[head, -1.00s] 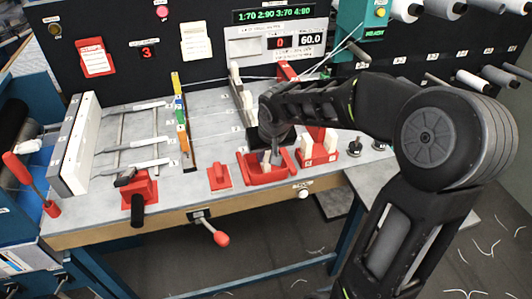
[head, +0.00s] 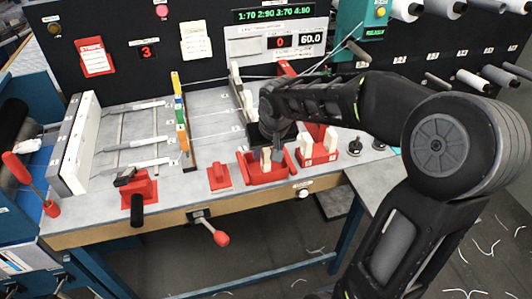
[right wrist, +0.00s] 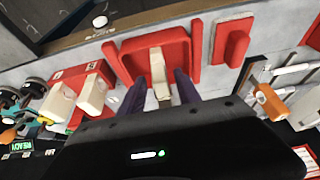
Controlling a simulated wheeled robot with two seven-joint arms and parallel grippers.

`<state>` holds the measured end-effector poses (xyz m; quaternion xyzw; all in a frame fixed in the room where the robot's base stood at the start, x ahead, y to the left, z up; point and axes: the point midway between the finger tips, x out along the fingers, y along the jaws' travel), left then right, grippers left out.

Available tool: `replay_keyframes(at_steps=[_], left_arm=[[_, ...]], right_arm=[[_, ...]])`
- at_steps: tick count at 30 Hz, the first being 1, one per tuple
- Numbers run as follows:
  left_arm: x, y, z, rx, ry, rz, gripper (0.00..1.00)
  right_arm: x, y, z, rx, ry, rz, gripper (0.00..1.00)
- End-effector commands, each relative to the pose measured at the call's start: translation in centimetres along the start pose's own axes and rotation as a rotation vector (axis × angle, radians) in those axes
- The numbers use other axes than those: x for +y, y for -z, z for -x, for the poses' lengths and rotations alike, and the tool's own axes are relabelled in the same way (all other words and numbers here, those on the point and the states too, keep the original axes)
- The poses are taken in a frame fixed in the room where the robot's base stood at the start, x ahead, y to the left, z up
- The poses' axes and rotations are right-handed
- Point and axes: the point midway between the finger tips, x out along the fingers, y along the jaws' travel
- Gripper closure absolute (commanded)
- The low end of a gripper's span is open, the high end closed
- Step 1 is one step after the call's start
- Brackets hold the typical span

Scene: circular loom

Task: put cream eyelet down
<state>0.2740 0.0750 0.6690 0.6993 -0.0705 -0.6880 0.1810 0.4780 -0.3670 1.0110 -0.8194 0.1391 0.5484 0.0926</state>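A cream eyelet (head: 266,155) stands in a red cradle (head: 286,169) at the front of the loom table. In the right wrist view the cream eyelet (right wrist: 158,72) is upright inside the red cradle (right wrist: 125,62). My right gripper (right wrist: 160,88) is open, with one dark finger on each side of the eyelet's near end and visible gaps to it. In the head view my right gripper (head: 277,148) is just behind and above the cradle, its fingertips small and partly blended with the wrist. My left gripper is not in view.
A red holder (head: 318,158) with cream pieces stands right of the cradle. A flat red block (head: 219,178) lies to its left, and a red clamp with a black handle (head: 138,195) stands farther left. Colored yarn guides (head: 182,120) stand behind.

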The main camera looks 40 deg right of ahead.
Motion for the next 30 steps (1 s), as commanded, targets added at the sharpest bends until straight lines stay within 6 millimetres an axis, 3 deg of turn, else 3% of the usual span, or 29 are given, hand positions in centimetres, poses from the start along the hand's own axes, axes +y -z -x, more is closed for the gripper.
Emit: replay_keyframes(at_steps=[9, 15, 30], left_arm=[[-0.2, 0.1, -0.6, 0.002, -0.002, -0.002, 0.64], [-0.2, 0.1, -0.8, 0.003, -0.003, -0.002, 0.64], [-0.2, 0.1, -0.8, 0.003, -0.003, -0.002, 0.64]], right_arm=[[0.0, 0.1, 6.6, 0.007, 0.001, 0.000, 0.61], [0.0, 0.0, 9.6, 0.004, 0.001, 0.000, 0.61], [0.0, 0.0, 10.3, 0.001, 0.001, 0.000, 0.61]])
